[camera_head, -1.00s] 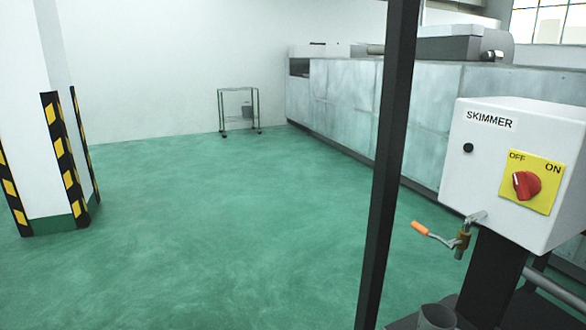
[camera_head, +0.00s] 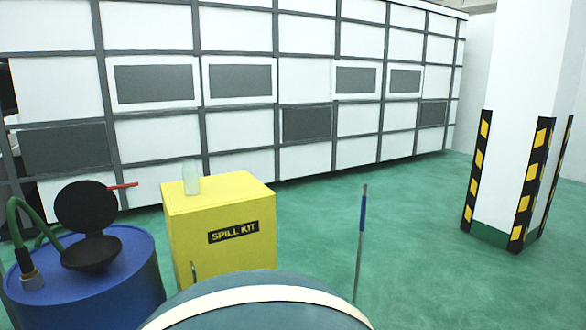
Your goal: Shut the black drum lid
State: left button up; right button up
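A blue drum (camera_head: 125,285) stands at the lower left in the head view. On its top is a black funnel (camera_head: 92,256) with a round black lid (camera_head: 84,206). The lid stands up, tilted open above the funnel bowl. A thin red handle (camera_head: 123,186) sticks out to the right near the lid; how it is joined to it is hard to tell. Neither of my grippers is in view.
A yellow spill kit box (camera_head: 222,205) with a clear jar (camera_head: 191,177) on top stands right of the drum. A green hose (camera_head: 22,238) enters the drum's left side. A rounded dark teal object with a white band (camera_head: 255,297) fills the lower middle. Open green floor (camera_head: 420,255) lies right, before a striped pillar (camera_head: 507,130).

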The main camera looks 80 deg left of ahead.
aim_at(82, 206)
jog(key=j+u, duration=0.1)
jog(key=u, duration=3.65)
